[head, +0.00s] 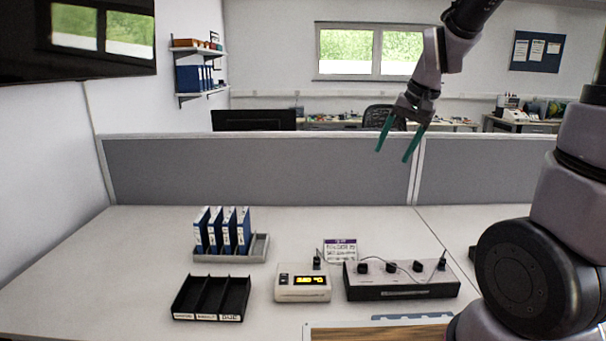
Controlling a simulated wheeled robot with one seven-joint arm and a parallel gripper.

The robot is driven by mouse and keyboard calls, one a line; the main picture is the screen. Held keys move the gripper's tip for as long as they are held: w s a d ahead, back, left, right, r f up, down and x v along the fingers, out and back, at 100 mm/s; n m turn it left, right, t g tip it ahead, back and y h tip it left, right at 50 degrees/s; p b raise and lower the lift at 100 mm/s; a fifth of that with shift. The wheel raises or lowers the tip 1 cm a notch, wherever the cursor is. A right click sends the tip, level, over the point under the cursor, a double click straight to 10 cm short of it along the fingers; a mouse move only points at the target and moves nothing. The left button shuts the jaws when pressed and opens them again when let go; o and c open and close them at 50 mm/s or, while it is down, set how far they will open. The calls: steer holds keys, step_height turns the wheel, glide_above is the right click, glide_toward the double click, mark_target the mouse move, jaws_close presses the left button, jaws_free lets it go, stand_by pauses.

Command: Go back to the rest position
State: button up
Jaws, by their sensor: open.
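My gripper (397,151) is open and empty, with its two green fingertips apart. It hangs in the air at the upper right of the head view, in front of the grey partition and well above the table (120,285). The fingers point down and touch nothing. My arm comes in from the right side.
A grey partition (260,170) stands behind. The table's left is clear.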

steer(key=s+d+r+t, duration=0.3)
steer(key=s+r, duration=0.7)
steer(key=s, duration=0.4)
steer(key=shift+s+r+t+h, duration=0.15)
steer(key=shift+s+t+h, duration=0.15)
steer(key=shift+s, duration=0.05)
